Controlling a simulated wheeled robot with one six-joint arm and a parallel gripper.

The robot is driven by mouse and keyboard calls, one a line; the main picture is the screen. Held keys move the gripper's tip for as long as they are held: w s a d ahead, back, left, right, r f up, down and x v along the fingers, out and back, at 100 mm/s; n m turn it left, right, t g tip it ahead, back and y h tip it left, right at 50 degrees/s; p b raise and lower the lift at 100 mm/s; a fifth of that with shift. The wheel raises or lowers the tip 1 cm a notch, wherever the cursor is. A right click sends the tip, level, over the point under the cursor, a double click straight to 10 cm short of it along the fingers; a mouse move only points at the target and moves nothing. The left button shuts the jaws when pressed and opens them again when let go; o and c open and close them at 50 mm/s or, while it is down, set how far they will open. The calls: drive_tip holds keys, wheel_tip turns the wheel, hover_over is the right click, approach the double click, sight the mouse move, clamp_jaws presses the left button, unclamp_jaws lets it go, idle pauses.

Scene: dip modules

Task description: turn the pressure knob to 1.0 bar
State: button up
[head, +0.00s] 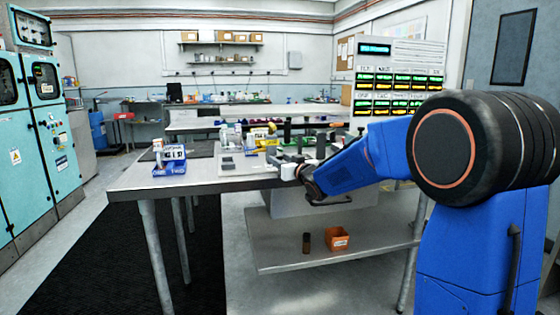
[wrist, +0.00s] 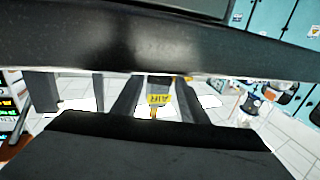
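My gripper (head: 280,160) is over the near right part of the grey workbench (head: 215,180), at the end of my blue arm. It is small in the head view, so I cannot tell how its fingers stand. A yellow AIR label (wrist: 160,99) shows upside down in the middle of the wrist view, in the gap between large dark shapes. I cannot make out the pressure knob in either view. Dark parts close to the wrist camera hide much of that view.
A blue holder (head: 169,168) stands at the bench's left, near a grey plate (head: 240,164). A display panel with green and yellow readouts (head: 400,82) stands behind at right. The lower shelf holds an orange bin (head: 337,239) and a dark cylinder (head: 306,243). Teal cabinets (head: 40,120) stand left.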

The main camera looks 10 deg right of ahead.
drive_tip(key=shift+w+a, duration=0.1)
drive_tip(key=shift+w, duration=0.3)
drive_tip(key=c, duration=0.8)
drive_tip(key=shift+o, duration=0.2)
